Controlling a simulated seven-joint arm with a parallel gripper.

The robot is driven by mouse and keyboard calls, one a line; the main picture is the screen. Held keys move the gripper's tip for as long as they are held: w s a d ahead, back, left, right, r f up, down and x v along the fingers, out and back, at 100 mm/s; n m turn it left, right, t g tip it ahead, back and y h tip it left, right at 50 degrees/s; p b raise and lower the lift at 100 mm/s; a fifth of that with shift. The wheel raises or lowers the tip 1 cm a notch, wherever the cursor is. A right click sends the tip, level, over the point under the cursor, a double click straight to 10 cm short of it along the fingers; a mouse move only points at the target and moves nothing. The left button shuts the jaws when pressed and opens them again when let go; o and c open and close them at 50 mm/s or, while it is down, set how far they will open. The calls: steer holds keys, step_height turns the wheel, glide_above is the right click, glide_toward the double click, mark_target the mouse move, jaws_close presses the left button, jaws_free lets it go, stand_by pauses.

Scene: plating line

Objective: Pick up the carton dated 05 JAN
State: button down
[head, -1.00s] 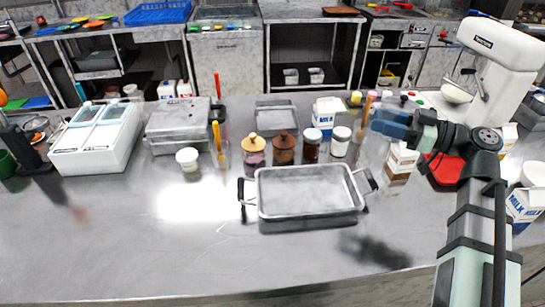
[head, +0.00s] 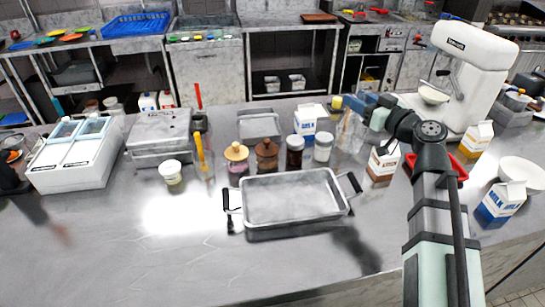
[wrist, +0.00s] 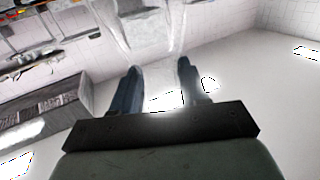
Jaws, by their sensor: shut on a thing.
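Several milk cartons stand on the counter, and no date is readable. A blue and white carton (head: 311,124) stands behind the jars. A brown and white carton (head: 382,163) stands right of the tray. A yellow and white carton (head: 477,138) and another blue and white carton (head: 502,203) stand at the right. My gripper (head: 362,106) is above the counter, behind the brown carton, shut on a clear container (head: 350,134). In the wrist view the clear container (wrist: 147,32) shows beyond the fingers; its exact shape is hard to make out.
A metal tray (head: 292,224) with black handles lies in the centre. Several jars, including a dark one (head: 295,152), stand behind it. A white bowl (head: 522,173) and white mixer (head: 470,65) are at the right. The front left counter (head: 120,250) is clear.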

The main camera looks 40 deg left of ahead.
mark_target(362, 138)
steer(key=shift+f, duration=5)
steer(key=c, duration=0.6)
jaws_free()
steer(key=shift+f, duration=0.1)
steer(key=shift+o, duration=0.2)
steer(key=shift+w, duration=0.1)
steer(key=v, duration=0.6)
steer(key=shift+s+d, duration=0.2)
steer(key=shift+d, duration=0.1)
steer(key=shift+s+d, duration=0.1)
steer(key=shift+d, duration=0.3)
steer(key=shift+c, duration=1.1)
steer(key=c, duration=0.4)
